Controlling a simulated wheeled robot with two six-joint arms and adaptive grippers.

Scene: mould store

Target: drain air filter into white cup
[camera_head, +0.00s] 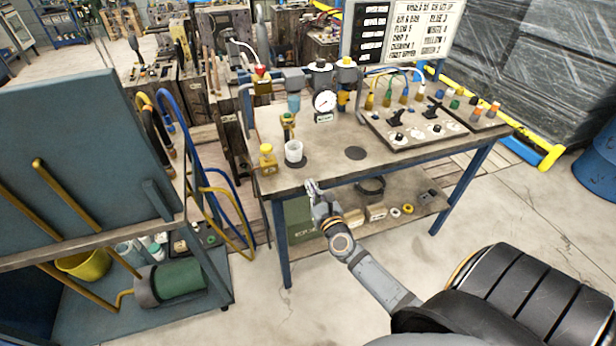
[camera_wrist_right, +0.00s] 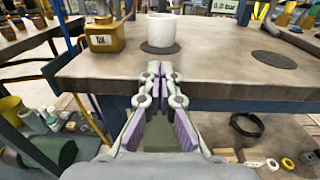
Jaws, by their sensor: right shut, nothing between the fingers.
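The white cup (camera_head: 294,151) stands upright on the bench top, on a dark round pad. It also shows in the right wrist view (camera_wrist_right: 160,31), straight ahead of the fingers. The air filter, with a pale blue bowl (camera_head: 293,104), hangs on the piping above and behind the cup. My left gripper is not in view.
A yellow container (camera_head: 267,160) stands left of the cup. A pressure gauge (camera_head: 324,101) is right of the filter. A bare dark pad (camera_head: 356,153) lies on the bench. A valve panel (camera_head: 425,125) fills the right side. A blue-green cart (camera_head: 75,160) stands at left.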

